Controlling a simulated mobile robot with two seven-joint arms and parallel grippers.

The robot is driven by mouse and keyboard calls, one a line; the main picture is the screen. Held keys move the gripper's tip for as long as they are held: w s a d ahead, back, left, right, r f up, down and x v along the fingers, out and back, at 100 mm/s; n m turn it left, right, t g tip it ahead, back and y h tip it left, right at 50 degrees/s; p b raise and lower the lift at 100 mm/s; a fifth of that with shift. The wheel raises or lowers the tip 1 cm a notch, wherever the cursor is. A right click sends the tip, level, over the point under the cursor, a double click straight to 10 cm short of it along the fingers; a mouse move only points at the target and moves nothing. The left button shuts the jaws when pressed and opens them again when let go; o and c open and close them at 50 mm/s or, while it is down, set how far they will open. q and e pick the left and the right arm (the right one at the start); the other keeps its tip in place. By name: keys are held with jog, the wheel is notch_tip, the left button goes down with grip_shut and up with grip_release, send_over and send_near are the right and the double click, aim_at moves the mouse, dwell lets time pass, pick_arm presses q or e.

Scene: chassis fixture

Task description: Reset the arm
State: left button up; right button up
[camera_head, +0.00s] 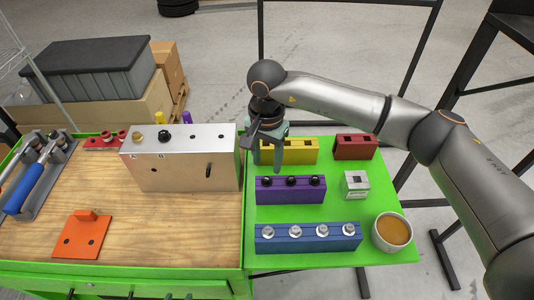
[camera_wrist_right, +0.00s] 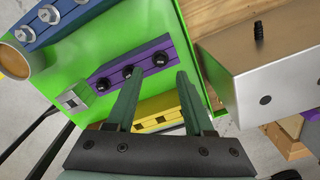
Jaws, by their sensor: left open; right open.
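My right arm (camera_head: 440,135) reaches in from the right in the head view, bent at a dark wrist joint. My right gripper (camera_head: 267,162) points down above the green board, near the yellow block (camera_head: 300,150) and the purple block (camera_head: 290,190). In the right wrist view its two green fingers (camera_wrist_right: 160,75) are spread apart with nothing between them. The purple block (camera_wrist_right: 133,63) with several black knobs lies beyond the fingertips. Whether the fingers touch any block cannot be told. My left gripper is not in view.
A metal box (camera_head: 182,170) stands left of the gripper. A blue block (camera_head: 308,238) with bolts, a cup (camera_head: 391,232), a small grey block (camera_head: 355,185) and a red block (camera_head: 355,146) sit on the green board (camera_head: 300,213). An orange plate (camera_head: 82,238) lies on the wooden top.

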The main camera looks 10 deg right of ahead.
aim_at(267, 179)
jog(key=shift+f+b, duration=0.35)
jog(key=shift+f, duration=0.85)
jog(key=shift+b, duration=0.3)
jog(key=shift+f, duration=0.2)
jog(key=shift+f+b, duration=1.65)
jog(key=shift+r, duration=0.25)
jog(key=shift+c, duration=0.2)
grip_shut()
